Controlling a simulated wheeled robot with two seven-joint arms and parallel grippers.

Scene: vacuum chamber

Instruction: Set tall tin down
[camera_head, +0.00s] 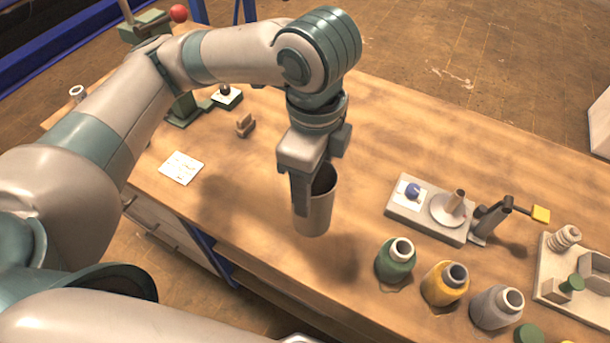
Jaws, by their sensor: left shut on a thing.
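The tall tin (317,215) is a grey, open-topped cylinder in the middle of the head view, roughly upright. My left gripper (304,198) points down at it and is shut on its near-left wall, with a finger on the outside. A dark shadow lies on the wooden table (290,272) below and beside the tin. I cannot tell for certain whether its base touches the table. The tin's inside is dark and partly hidden by the gripper. My right gripper is not in view.
Green (395,262), yellow (444,284) and grey (496,307) bottles stand right of the tin near the front edge. A pale fixture board (420,218) lies behind them. A white paper (181,168) lies at left. Table around the tin is clear.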

